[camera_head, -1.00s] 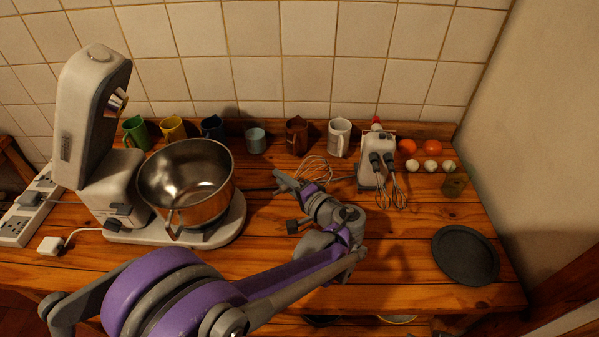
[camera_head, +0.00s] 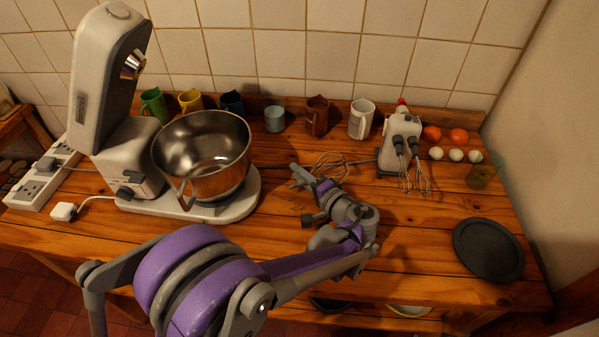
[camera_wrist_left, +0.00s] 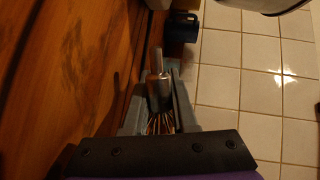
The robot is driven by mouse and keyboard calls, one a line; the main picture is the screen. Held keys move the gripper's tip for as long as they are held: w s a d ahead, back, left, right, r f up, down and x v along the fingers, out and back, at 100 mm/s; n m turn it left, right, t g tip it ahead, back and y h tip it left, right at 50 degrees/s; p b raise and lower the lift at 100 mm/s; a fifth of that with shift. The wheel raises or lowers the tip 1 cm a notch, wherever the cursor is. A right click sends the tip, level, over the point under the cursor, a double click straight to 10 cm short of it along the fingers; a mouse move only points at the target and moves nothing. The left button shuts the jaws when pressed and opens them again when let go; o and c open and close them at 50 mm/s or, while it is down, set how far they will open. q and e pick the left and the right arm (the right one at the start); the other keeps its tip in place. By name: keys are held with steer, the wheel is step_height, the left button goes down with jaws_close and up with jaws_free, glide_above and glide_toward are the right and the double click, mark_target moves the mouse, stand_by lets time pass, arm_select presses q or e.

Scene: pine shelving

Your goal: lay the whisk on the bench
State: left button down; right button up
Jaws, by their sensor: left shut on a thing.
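The whisk shows as a loop of thin wires (camera_head: 343,160) just behind my left gripper (camera_head: 302,177). My left gripper is shut on the whisk, above the middle of the wooden bench (camera_head: 275,238). In the left wrist view the whisk's metal handle (camera_wrist_left: 157,84) stands between the two fingers of the left gripper (camera_wrist_left: 158,100), with wires close to the palm. The fingers hide part of the whisk. Whether it touches the bench I cannot tell. My right gripper is not in view.
The stand mixer's steel bowl (camera_head: 203,158) is left of the gripper. A hand mixer (camera_head: 400,143) with beaters stands to the right, near several eggs (camera_head: 456,155). Several mugs (camera_head: 317,116) line the back wall. A dark plate (camera_head: 488,250) lies front right. Bare bench lies between gripper and plate.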

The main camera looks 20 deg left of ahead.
arm_select(q)
steer(key=c, duration=0.6)
jaws_free()
steer(key=v, duration=1.1)
